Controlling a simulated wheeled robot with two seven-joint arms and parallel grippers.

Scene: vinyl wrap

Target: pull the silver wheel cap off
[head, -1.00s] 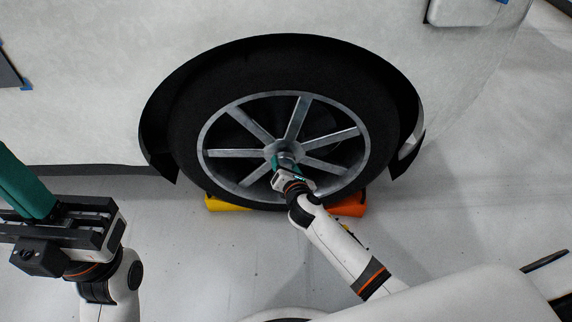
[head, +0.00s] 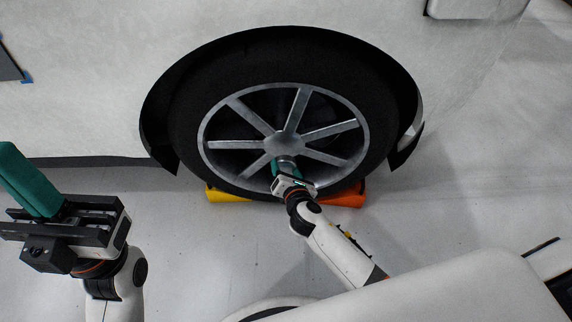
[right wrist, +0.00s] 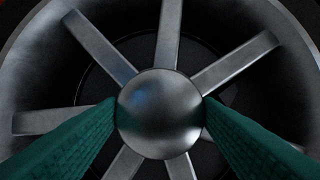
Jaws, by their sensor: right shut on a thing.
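The silver wheel cap (right wrist: 159,113) is a smooth, shiny round piece between the two green fingers of my right gripper (right wrist: 160,114) in the right wrist view. In the head view, the right gripper (head: 285,168) is shut on the cap, just below and in front of the hub (head: 283,144). The fingers mostly hide the cap there. The bare-looking hub shows above it; I cannot tell the exact gap. My left gripper (head: 28,178) is at the far left, away from the wheel, with its teal fingers seen edge-on, so their opening is unclear.
The spoked silver wheel (head: 212,143) sits in a black tire (head: 190,110) under the white-wrapped car body (head: 90,90). A yellow chock (head: 225,195) and an orange chock (head: 345,197) lie at the tire's base.

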